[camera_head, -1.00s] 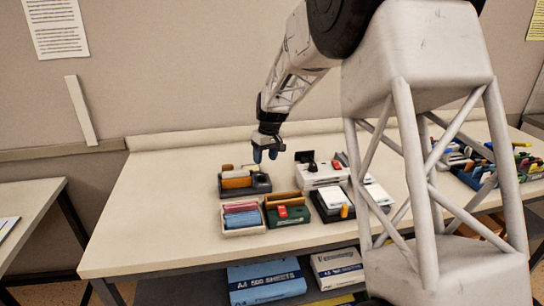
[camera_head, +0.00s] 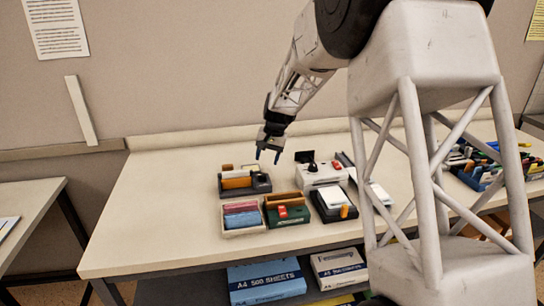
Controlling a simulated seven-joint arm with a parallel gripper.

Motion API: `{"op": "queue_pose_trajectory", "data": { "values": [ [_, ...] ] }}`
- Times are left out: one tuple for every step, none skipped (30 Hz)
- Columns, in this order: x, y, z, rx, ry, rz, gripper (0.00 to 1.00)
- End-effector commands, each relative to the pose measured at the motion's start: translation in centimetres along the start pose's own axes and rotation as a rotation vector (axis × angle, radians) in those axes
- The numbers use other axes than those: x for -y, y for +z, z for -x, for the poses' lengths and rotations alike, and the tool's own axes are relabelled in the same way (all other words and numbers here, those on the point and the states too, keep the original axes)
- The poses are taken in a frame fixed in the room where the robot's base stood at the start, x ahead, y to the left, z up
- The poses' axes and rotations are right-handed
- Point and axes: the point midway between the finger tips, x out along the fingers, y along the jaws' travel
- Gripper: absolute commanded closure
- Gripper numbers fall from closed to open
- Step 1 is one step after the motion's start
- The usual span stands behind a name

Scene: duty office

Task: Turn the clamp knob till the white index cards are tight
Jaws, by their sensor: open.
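My gripper (camera_head: 268,155) is open and empty, with two dark blue fingertips pointing down. It hangs over the back of the table, just above and behind a dark grey holder (camera_head: 262,188). The holder has an orange-brown block (camera_head: 237,183) with a pale strip behind it, and a small dark part at its right end. A white card or pad (camera_head: 334,196) lies in a black holder with an orange piece at its front. I cannot tell which of these whites are the index cards. The clamp knob is too small to make out.
A pale box (camera_head: 241,231) with pink and blue items and a green box (camera_head: 288,221) with a red item stand in front. A white device (camera_head: 320,178) is to the right. Another white sheet (camera_head: 381,195) is partly behind my arm. The table's left side is clear.

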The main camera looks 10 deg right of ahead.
Motion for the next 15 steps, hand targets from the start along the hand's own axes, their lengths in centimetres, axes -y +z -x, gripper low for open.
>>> {"op": "queue_pose_trajectory", "data": {
  "values": [
    [-0.07, -0.01, 0.01, 0.001, -0.004, -0.035, 0.43],
    [-0.1, -0.02, 0.01, 0.001, -0.007, -0.059, 0.43],
    [-0.12, -0.02, 0.02, 0.002, -0.011, -0.09, 0.43],
    [-0.14, -0.03, 0.02, 0.002, -0.014, -0.112, 0.43],
    [-0.15, -0.03, 0.02, 0.003, -0.017, -0.135, 0.43],
    [-0.17, -0.04, 0.03, 0.004, -0.02, -0.166, 0.43],
    [-0.2, -0.04, 0.03, 0.005, -0.023, -0.189, 0.43],
    [-0.22, -0.05, 0.04, 0.006, -0.025, -0.211, 0.43],
    [-0.25, -0.05, 0.04, 0.007, -0.029, -0.242, 0.43],
    [-0.28, -0.06, 0.05, 0.008, -0.031, -0.266, 0.43],
    [-0.3, -0.07, 0.05, 0.009, -0.034, -0.288, 0.43],
    [-0.33, -0.07, 0.05, 0.01, -0.038, -0.319, 0.43],
    [-0.34, -0.08, 0.06, 0.011, -0.041, -0.343, 0.43],
    [-0.36, -0.09, 0.07, 0.013, -0.043, -0.365, 0.43],
    [-0.4, -0.1, 0.08, 0.014, -0.047, -0.396, 0.43]
  ]
}}
